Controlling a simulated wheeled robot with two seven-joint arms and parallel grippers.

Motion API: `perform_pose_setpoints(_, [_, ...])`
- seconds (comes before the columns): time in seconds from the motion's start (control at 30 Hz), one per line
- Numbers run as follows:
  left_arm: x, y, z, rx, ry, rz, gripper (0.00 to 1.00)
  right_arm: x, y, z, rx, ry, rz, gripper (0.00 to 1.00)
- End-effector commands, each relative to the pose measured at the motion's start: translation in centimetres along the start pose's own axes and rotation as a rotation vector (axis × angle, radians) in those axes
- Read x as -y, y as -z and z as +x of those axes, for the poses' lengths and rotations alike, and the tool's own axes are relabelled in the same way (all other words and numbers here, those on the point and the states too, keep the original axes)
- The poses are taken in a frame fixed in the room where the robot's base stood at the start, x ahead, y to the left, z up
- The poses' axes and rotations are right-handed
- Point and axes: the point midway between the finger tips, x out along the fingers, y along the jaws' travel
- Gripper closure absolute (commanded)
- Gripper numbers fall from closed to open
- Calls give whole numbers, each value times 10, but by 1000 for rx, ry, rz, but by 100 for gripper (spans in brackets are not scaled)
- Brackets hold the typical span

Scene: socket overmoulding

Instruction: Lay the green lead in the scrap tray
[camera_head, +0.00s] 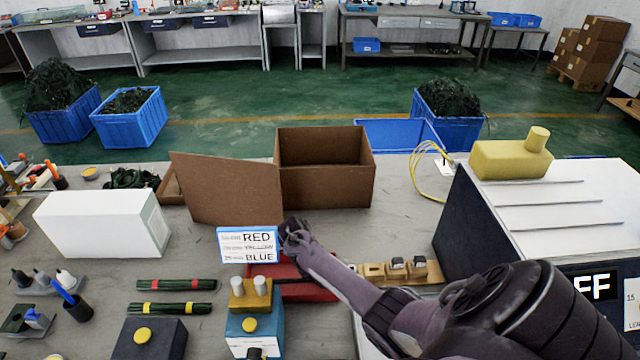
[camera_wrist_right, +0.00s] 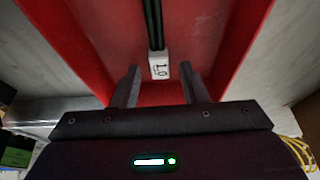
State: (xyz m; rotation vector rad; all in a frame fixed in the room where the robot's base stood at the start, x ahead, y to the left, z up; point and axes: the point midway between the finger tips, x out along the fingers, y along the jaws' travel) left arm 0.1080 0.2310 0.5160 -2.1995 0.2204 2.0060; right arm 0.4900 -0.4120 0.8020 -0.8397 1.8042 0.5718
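The red scrap tray (camera_head: 300,292) lies on the table, partly hidden behind my right arm. My right gripper (camera_head: 290,232) is over the tray's far end in the head view. In the right wrist view the tray's red walls (camera_wrist_right: 222,45) rise on both sides. A dark green lead (camera_wrist_right: 153,22) with a white marked end piece (camera_wrist_right: 159,66) runs along the middle of the tray. The end piece is between the fingertips of my right gripper (camera_wrist_right: 160,75), with a gap on each side. Whether the lead rests on the tray floor is unclear. My left gripper is out of view.
A label stand (camera_head: 247,245) reading RED, YELLOW, BLUE stands left of the gripper. Banded green bundles (camera_head: 175,285) lie further left. A yellow-topped blue device (camera_head: 252,325) stands in front. An open cardboard box (camera_head: 325,170) is behind; a large machine (camera_head: 545,215) is right.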

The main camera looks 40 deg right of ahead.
Motion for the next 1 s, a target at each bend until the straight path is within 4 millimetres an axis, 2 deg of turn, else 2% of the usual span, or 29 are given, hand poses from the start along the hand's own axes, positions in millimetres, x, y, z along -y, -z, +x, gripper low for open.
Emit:
perform_pose_setpoints(0.3, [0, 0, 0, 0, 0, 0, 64, 0, 1, -1, -1, 0, 0, 57])
perform_pose_setpoints(0.47, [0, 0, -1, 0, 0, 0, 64, 1, 6, -14, -1, 2, 3, 57])
perform_pose_setpoints(0.57, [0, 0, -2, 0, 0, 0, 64, 1, 13, -32, 1, 4, 2, 57])
perform_pose_setpoints(1.0, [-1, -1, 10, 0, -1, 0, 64, 1, 53, -132, 0, 5, 2, 57])
